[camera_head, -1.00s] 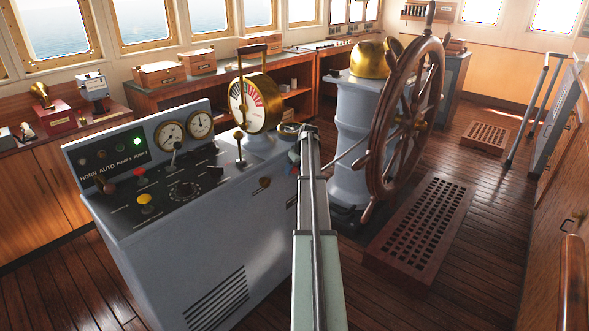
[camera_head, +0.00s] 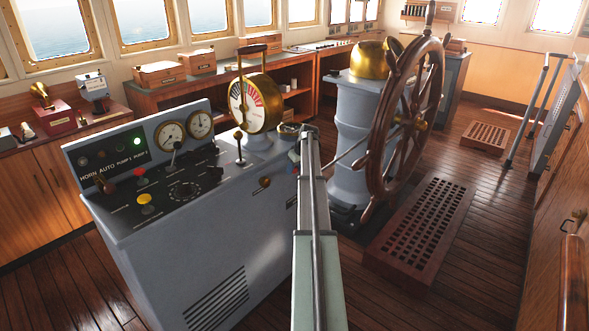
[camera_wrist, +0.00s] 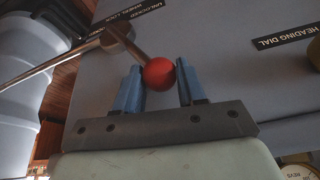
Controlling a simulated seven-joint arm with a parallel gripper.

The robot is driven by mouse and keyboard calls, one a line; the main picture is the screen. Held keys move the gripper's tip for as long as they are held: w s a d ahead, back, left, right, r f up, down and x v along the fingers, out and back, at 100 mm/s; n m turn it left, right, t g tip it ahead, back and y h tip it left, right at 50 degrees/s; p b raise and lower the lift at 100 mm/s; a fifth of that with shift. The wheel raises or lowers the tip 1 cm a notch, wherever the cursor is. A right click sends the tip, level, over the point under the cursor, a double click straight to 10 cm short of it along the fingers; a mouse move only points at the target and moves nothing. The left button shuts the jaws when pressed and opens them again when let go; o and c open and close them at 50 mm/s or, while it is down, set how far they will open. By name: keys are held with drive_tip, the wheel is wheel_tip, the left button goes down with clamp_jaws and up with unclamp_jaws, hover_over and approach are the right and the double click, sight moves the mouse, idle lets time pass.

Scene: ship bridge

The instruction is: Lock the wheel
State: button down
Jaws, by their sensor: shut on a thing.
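The ship's wheel (camera_head: 436,75) is wooden and spoked, on a grey pedestal (camera_head: 352,120) with a brass top. In the wrist view a lever (camera_wrist: 124,42) with a round red knob (camera_wrist: 159,74) sticks out from the grey console side. An upside-down label (camera_wrist: 134,10) by its pivot reads "WHEEL LOCK" and "UNLOCKED". My gripper (camera_wrist: 161,80) has its blue fingers on either side of the red knob and is shut on it. In the head view my arm hides the knob and most of my gripper.
The grey console (camera_head: 190,230) stands left of my arm, with gauges, levers and a brass telegraph (camera_head: 262,100). A thin rod (camera_wrist: 45,72) runs from near the lever toward the pedestal. A "HEADING DIAL" label (camera_wrist: 285,38) is at the right. A wooden grating (camera_head: 425,225) lies by the wheel.

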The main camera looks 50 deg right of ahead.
drive_tip(key=shift+d, duration=0.1)
drive_tip(key=shift+w+d+r+y, duration=0.1)
drive_tip(key=shift+d+r+y, duration=0.2)
drive_tip(key=shift+d, duration=0.15)
drive_tip(key=d+m+y, duration=0.2)
drive_tip(key=d+y, duration=0.6)
drive_tip(key=d, duration=0.4)
drive_tip(key=shift+d+r+y, duration=0.2)
drive_tip(key=shift+d+y, duration=0.15)
drive_tip(key=shift+y, duration=0.05)
